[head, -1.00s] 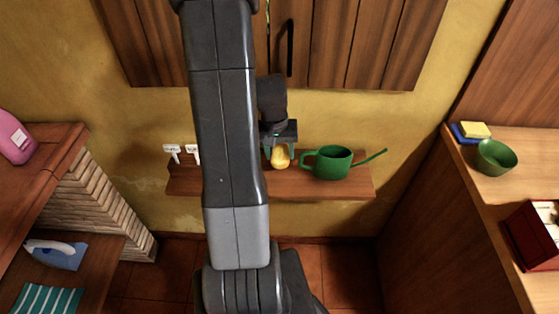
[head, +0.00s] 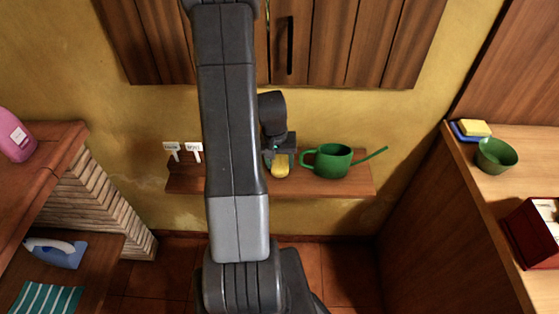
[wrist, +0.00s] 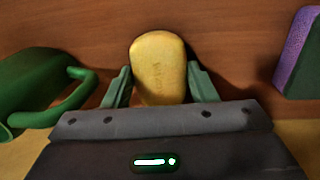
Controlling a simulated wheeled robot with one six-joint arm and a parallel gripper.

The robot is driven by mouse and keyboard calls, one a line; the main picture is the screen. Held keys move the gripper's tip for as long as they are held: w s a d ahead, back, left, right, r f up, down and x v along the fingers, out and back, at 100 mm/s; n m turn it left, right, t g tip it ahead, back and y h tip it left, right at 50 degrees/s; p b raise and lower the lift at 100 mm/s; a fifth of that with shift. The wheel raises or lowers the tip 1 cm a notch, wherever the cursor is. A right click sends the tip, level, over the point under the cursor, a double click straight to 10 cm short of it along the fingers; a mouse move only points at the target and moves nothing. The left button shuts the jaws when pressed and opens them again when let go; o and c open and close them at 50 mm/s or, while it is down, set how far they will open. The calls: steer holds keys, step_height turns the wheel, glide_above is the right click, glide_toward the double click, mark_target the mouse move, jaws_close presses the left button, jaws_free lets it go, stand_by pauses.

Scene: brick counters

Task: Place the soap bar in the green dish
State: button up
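The yellow soap bar (head: 280,169) is at my gripper (head: 281,153), over the front of the wall shelf beside the watering can. In the wrist view the soap bar (wrist: 159,68) sits between the two green fingers of my gripper (wrist: 159,82), which are closed against its sides. Whether the soap is clear of the shelf is hard to tell. The green dish (head: 496,156), a round bowl, stands on the right counter, well away from my gripper. Its inside looks empty.
The green watering can (head: 332,162) stands right of my gripper on the wall shelf (head: 345,189). White plant labels (head: 194,152) are at left. On the right counter, a yellow sponge (head: 475,128) lies behind the dish and a red box (head: 532,235) stands in front. A cabinet (head: 365,45) hangs above.

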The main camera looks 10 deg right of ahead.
steer(key=o, duration=0.3)
